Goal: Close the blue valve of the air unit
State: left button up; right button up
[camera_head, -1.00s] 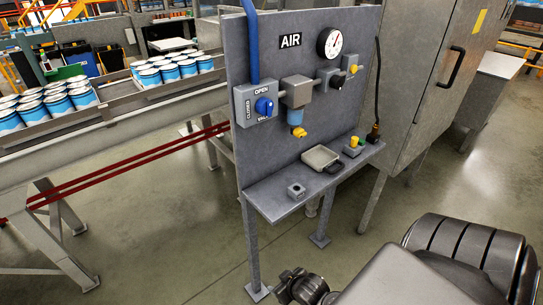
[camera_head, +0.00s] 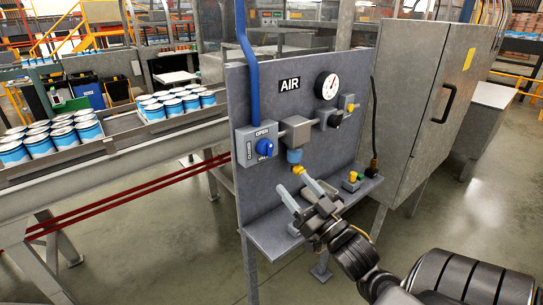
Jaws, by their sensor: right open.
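The blue valve (camera_head: 265,147) is a round blue knob on a grey box with the words OPEN and CLOSED around it. It sits at the left of the grey air unit panel (camera_head: 295,98), below the end of a blue hose (camera_head: 250,70). My right gripper (camera_head: 291,180) is open, with its two fingers apart and pointing up toward the panel. It is below and to the right of the knob and appears apart from it. My right arm hides part of the shelf. My left gripper is out of view.
Beside the valve are a metal block (camera_head: 295,130) with a blue bowl below, a pressure gauge (camera_head: 327,85) and a yellow knob (camera_head: 350,107). A shelf (camera_head: 262,238) juts out below. A grey cabinet (camera_head: 425,110) stands right; a conveyor with cans (camera_head: 178,104) runs left.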

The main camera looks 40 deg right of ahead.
aim_at(271, 155)
jog(key=p+x, duration=0.1)
jog(key=x, duration=0.2)
jog(key=p+x, duration=0.1)
jog(key=x, duration=0.2)
jog(key=p+x, duration=0.1)
jog(key=x, duration=0.2)
jog(key=shift+r+p, duration=0.4)
jog(key=shift+x, duration=0.85)
jog(key=shift+a+f, duration=0.1)
jog(key=shift+f, duration=0.05)
jog(key=c, duration=1)
